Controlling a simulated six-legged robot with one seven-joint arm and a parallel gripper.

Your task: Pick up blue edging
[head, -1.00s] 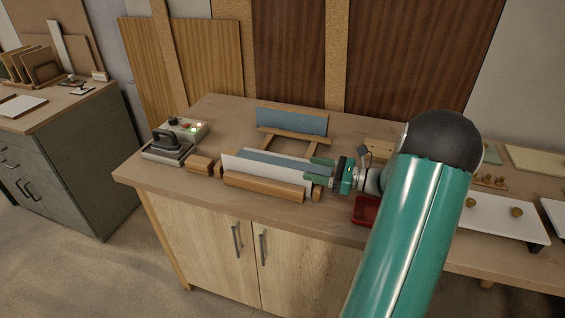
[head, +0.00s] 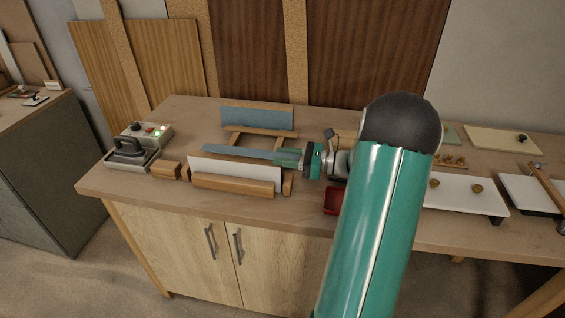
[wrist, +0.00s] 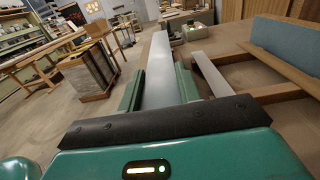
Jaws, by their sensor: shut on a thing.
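My gripper (head: 286,157) is shut on the right end of the blue edging (head: 235,151), a long thin strip. The strip stretches to the left from the fingers, roughly level, and shows just above and behind the top edge of a white panel (head: 236,173). In the wrist view the blue edging (wrist: 161,70) looks pale grey-blue and runs away from me between the two green fingers. It appears raised a little, but the gap beneath it is hidden. A second blue board (head: 258,118) stands upright at the back of the wooden rack.
The white panel stands behind a wooden bar (head: 232,186) at the front. An iron (head: 130,147) and control box (head: 150,134) sit to the left. A red tray (head: 334,201) lies below my wrist. A white board with knobs (head: 463,194) is at right.

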